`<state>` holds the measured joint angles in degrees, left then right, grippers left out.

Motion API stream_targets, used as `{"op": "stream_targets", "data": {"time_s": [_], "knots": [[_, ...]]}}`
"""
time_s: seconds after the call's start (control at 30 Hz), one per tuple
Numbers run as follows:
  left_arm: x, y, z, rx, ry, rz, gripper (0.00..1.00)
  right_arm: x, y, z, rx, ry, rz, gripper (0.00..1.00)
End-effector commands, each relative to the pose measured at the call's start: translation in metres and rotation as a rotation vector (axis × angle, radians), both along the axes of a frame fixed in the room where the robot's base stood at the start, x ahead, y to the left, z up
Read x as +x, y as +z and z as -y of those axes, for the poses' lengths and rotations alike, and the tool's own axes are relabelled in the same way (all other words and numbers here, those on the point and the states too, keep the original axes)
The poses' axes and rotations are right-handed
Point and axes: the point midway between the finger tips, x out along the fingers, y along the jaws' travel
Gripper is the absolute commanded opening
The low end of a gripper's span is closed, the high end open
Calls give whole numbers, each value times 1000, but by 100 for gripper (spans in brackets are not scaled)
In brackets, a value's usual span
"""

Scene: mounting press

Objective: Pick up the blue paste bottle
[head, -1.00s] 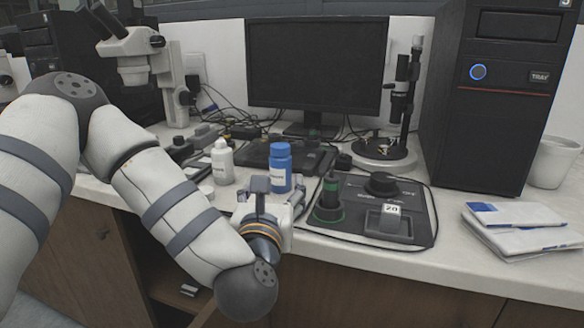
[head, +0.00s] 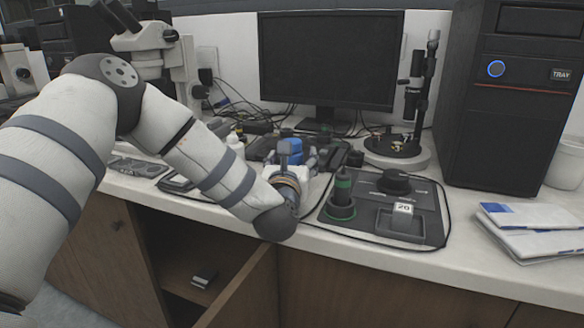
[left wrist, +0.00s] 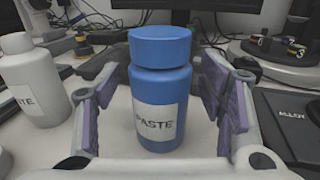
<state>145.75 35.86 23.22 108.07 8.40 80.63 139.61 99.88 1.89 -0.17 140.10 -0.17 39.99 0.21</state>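The blue paste bottle (left wrist: 160,90) stands upright on the bench in the left wrist view, its white label reading PASTE. In the head view only its blue top (head: 291,147) shows, the rest hidden behind my gripper. My left gripper (left wrist: 165,105) is open, with its purple-padded fingers on both sides of the bottle and visible gaps between pads and bottle. It also shows in the head view (head: 291,160). A white paste bottle (left wrist: 32,82) stands left of it; in the head view it is mostly hidden behind my arm. My right gripper is not in view.
A black press panel (head: 385,208) with a green-ringed post (head: 342,195) lies to the right of the gripper. A monitor (head: 330,62) and keyboard stand behind. White packets (head: 530,228) lie at the right. A cupboard door (head: 245,290) hangs open below the bench.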

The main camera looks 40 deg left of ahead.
Motion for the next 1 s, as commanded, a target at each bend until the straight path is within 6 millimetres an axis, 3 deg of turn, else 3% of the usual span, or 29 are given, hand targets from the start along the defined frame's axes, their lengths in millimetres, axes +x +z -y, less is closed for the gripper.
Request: {"op": "stream_targets", "data": {"time_s": [0.03,0.2,0.27,0.5,0.63,0.77,1.0], "knots": [[0,0,0,0,0,0,54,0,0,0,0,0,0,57],[0,0,0,0,0,0,16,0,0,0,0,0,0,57],[0,0,0,0,0,0,5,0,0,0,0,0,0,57],[0,1,0,0,1,2,5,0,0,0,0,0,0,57],[0,13,0,0,1,6,5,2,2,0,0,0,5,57],[-1,40,2,-3,-1,9,5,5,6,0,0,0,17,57],[-31,100,54,-1,-6,7,5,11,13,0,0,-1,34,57]]}}
